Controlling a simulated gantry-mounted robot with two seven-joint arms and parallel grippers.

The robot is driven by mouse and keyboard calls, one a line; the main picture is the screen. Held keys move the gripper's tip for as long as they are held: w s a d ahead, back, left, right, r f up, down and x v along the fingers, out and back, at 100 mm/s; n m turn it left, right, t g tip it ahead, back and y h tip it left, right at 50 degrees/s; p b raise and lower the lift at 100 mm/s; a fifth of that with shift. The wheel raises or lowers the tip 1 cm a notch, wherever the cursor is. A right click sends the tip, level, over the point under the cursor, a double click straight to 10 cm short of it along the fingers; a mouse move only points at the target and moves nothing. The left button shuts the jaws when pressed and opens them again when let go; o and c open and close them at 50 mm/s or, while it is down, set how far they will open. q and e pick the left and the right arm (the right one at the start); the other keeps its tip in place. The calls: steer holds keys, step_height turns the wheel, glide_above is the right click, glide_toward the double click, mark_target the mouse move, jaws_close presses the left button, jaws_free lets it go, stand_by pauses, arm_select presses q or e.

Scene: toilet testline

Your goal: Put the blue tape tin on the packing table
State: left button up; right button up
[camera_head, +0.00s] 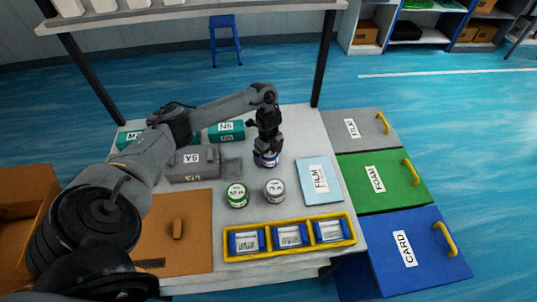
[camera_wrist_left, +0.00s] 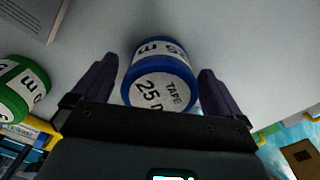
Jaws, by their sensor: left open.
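The blue tape tin (camera_head: 265,161) has a white label and stands on the pale grey table top (camera_head: 300,135), right of the grey boxes. My left gripper (camera_head: 265,148) is directly over it and hides its upper part. In the left wrist view the tin (camera_wrist_left: 160,78), labelled TAPE, sits between the two open fingers (camera_wrist_left: 160,90), with a visible gap to each. I cannot tell which table is the packing table by any label. My right gripper is not in view.
A green tin (camera_head: 237,195) and a grey tin (camera_head: 274,190) stand just in front. A blue FILM sheet (camera_head: 319,181) lies to the right. A yellow tray (camera_head: 290,254) with blue bins is along the front edge. FILM, FOAM (camera_head: 380,182) and CARD lids lie beyond the right edge.

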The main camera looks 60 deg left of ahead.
arm_select(q)
step_height(320, 180, up, 12)
steer(key=p, duration=0.6)
steer(key=shift+f, duration=0.15)
